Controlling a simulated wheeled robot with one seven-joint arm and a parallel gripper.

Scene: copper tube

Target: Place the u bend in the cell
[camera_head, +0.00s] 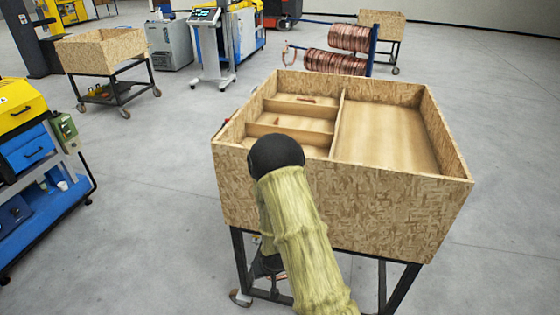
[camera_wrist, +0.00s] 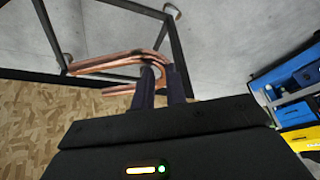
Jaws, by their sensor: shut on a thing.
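The u bend (camera_wrist: 115,62) is a bent copper tube in the wrist view. My gripper (camera_wrist: 160,78) is shut on it near its curved end, and the tube's legs point left. Behind the tube are the wooden bin's side and its dark stand frame. In the head view my arm covers most of the gripper, low in front of the bin, below its rim. The wooden bin (camera_head: 370,205) has several small cells on the left and one large empty compartment (camera_head: 385,135) on the right. Small copper pieces lie in the far cell (camera_head: 305,99) and the middle cell (camera_head: 277,121). The nearest left cell is partly hidden by my arm.
The bin stands on a dark wheeled frame (camera_head: 400,288). Copper coils (camera_head: 350,38) hang on a blue rack behind it. Another wooden bin (camera_head: 100,50) is at the far left, and a blue and yellow machine (camera_head: 22,140) is at the left edge. The floor between is clear.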

